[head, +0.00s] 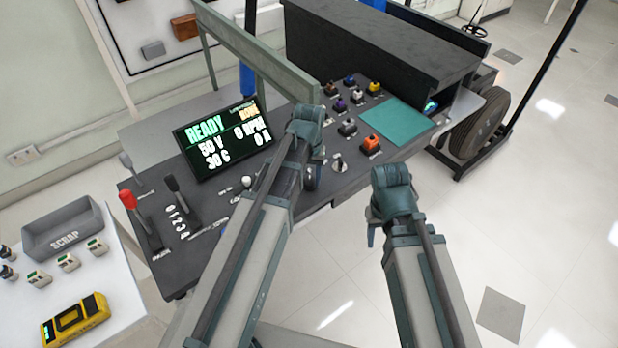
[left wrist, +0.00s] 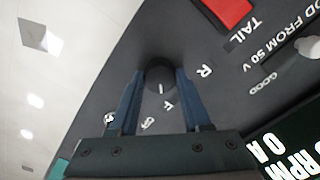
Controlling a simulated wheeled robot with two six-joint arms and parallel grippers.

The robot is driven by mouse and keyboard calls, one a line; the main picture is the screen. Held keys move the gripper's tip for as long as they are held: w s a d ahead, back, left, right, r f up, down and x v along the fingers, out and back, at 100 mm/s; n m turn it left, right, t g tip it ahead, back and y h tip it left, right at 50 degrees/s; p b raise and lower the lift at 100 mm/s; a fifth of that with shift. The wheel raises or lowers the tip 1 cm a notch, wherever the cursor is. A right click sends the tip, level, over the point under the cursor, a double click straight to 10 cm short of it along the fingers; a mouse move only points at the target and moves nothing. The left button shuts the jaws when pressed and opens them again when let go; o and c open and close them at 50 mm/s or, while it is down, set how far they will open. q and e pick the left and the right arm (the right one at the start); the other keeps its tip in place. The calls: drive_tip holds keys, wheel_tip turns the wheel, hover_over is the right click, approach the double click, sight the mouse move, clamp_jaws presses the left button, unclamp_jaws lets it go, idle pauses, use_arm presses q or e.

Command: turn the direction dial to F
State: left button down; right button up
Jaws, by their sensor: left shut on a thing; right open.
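The direction dial (left wrist: 160,75) is a dark round knob on the grey console, seen in the left wrist view. White letters R (left wrist: 206,71) and F (left wrist: 168,105) are printed beside it. A small pale mark shows on the knob's face near the F side; I cannot tell exactly where it points. My left gripper (left wrist: 160,88) has its two blue fingers on either side of the knob and is shut on it. My right gripper (head: 372,236) is open and empty, over the floor in front of the console.
A screen (head: 222,138) reads READY, 50 V and 0 RPM. A red-handled lever (head: 128,200) and a black lever (head: 172,186) stand at the left. An orange button (head: 371,144) and a small metal switch (head: 338,163) stand to the right of my left gripper.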

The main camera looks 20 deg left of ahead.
sight(309, 180)
use_arm(q)
drive_tip(key=shift+c, duration=1.8)
unclamp_jaws()
wheel_tip(309, 180, up, 14)
drive_tip(key=p, duration=1.3)
drive_tip(key=shift+p, duration=0.4)
drive_tip(key=shift+f, duration=0.15)
drive_tip(key=s+d+m+y, duration=0.1)
drive_tip(key=s+d+m, duration=0.4)
drive_tip(key=s+d, duration=0.5)
drive_tip(key=s, duration=0.4)
drive_tip(key=shift+s+d, duration=0.15)
